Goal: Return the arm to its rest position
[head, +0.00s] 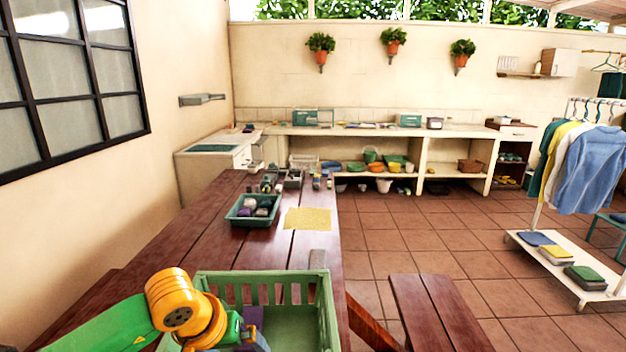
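My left arm, green with an orange joint (183,305), comes in from the lower left over the near end of the table. Its wrist and gripper (240,338) reach down at the left side of a green crate (327,300) and are cut off by the bottom edge. The fingertips do not show, so I cannot tell whether they are open or shut. A purple thing (253,318) shows beside the wrist, inside the crate's outline; I cannot tell whether the gripper touches it. My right gripper is not in view.
The wooden table (190,245) carries a dark green tray (232,221) of items, a yellow cloth (307,218) and several small things at its far end. A bench (436,310) stands right of it. A clothes rack (520,238) stands far right. Tiled floor between is clear.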

